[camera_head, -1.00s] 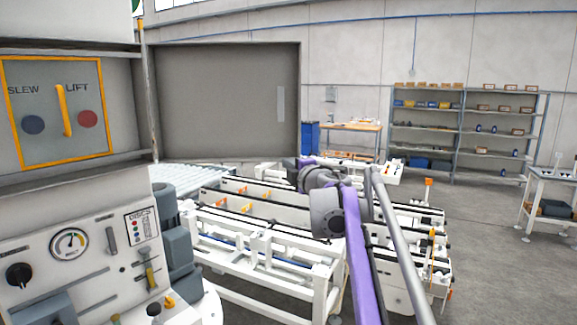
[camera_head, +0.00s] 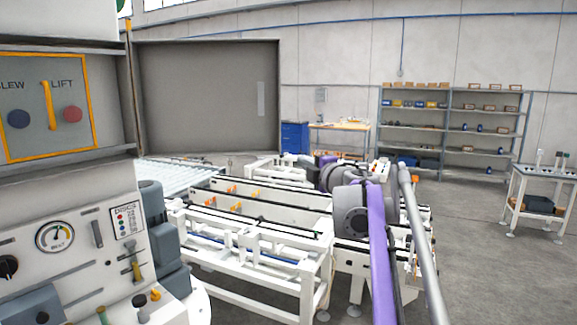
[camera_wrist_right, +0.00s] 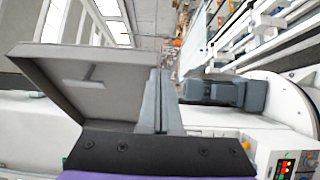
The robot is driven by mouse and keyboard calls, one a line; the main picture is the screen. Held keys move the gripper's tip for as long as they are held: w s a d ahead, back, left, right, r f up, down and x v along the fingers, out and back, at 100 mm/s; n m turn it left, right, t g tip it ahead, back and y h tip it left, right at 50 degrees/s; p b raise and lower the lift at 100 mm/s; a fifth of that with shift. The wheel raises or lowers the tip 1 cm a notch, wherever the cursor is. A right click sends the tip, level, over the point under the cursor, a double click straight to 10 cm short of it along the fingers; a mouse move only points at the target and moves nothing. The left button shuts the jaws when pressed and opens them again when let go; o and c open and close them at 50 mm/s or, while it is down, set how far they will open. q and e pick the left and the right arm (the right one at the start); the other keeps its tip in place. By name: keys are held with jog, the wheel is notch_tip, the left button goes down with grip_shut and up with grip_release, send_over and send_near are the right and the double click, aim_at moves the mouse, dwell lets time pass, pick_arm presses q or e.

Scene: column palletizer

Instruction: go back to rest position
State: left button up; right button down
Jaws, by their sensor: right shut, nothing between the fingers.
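My right arm reaches forward from the bottom of the head view, with a purple link and dark grey joints, over the white conveyor frames. Its gripper is mostly hidden behind the arm's own joints there. In the right wrist view the two grey fingers of my right gripper (camera_wrist_right: 160,98) lie together, shut and empty. They stand above the grey motor (camera_wrist_right: 225,92) and the white machine body, with no clear contact visible. My left gripper is not in view.
A control cabinet with a SLEW/LIFT panel (camera_head: 46,108) and gauge (camera_head: 55,236) stands close at left. White conveyor frames (camera_head: 250,240) fill the middle. Shelves (camera_head: 450,125) and a small table (camera_head: 540,176) stand at right. Floor (camera_head: 490,260) at the right is clear.

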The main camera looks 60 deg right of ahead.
jog(key=shift+s, duration=0.45)
jog(key=shift+w+d, duration=0.1)
jog(key=w+a+f+m+h, duration=0.1)
jog(key=w+a+f+m, duration=0.55)
jog(key=w+a, duration=0.35)
jog(key=a+f+m+g+y, duration=0.2)
jog(key=a+f+m+g, duration=0.15)
jog(key=a+f, duration=1.1)
jog(key=s+a+f+g+y, duration=0.1)
jog(key=s+a+f+y, duration=0.2)
jog(key=a+f, duration=0.5)
jog(key=s+a+f+g+y, duration=0.2)
jog(key=s+a+f, duration=0.3)
jog(key=a+f, duration=0.4)
jog(key=s+a+f+g+y, duration=0.2)
jog(key=s+a+f+y, duration=0.2)
jog(key=a+f, duration=0.5)
jog(key=s+a, duration=0.1)
jog(key=a, duration=0.1)
jog(key=shift+a+f+m+y, duration=0.25)
jog(key=shift+a+m+y, duration=0.05)
jog(key=shift+a+y, duration=0.1)
